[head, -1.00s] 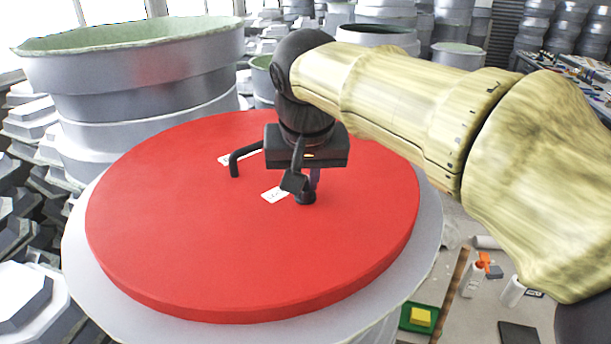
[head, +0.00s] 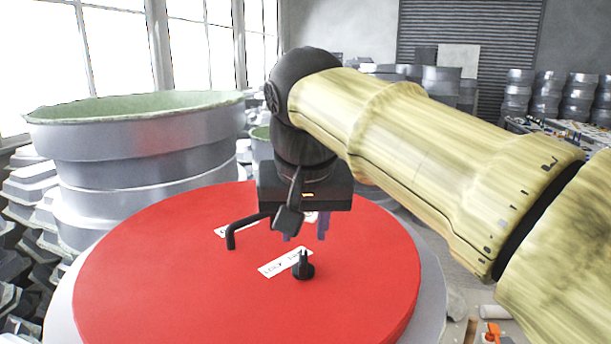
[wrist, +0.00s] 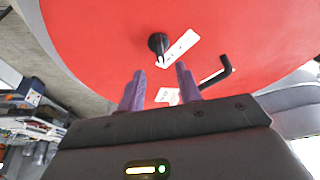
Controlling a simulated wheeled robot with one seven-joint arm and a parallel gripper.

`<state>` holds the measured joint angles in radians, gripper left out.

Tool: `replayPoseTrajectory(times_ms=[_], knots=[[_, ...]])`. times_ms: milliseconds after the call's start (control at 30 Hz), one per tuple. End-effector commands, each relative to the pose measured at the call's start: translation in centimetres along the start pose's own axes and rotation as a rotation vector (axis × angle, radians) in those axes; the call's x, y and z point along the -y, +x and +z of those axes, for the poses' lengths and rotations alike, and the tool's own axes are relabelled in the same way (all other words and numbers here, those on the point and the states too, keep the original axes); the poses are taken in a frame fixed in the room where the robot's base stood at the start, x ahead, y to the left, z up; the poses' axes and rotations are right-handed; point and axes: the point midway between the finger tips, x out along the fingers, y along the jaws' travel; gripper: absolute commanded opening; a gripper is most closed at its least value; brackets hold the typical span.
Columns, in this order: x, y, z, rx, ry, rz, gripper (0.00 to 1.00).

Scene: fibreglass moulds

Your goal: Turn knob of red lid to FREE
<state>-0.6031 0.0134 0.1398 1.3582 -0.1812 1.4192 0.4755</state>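The round red lid (head: 200,290) lies flat on a large grey round mould. A small black knob (head: 303,267) stands up from it, beside a white label (head: 284,262) whose lettering I cannot read surely. The knob also shows in the wrist view (wrist: 157,44), near the label. Which way the knob points is hard to tell. My gripper (head: 304,232) is above the knob, apart from it. In the wrist view its two purple fingers are spread with nothing between them. A black bent handle (head: 231,232) sits left of the knob, near a second, partly hidden label.
A tall grey mould with a green rim (head: 135,108) stands behind the lid on the left. Stacked grey moulds (head: 25,190) fill the far left. An orange-topped bottle (head: 491,333) stands on the floor at right. The space above the lid's front is clear.

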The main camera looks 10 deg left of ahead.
Motion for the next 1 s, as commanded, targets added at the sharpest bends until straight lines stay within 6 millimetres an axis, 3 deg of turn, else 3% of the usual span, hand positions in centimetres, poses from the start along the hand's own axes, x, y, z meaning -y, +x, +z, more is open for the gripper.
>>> replayPoseTrajectory(times_ms=[600, 1000], knots=[[0.1, -9.9, -0.1, 0.0, -0.001, 0.0, 0.35], [0.0, -10.7, 0.0, 0.002, -0.001, 0.001, 0.35]])
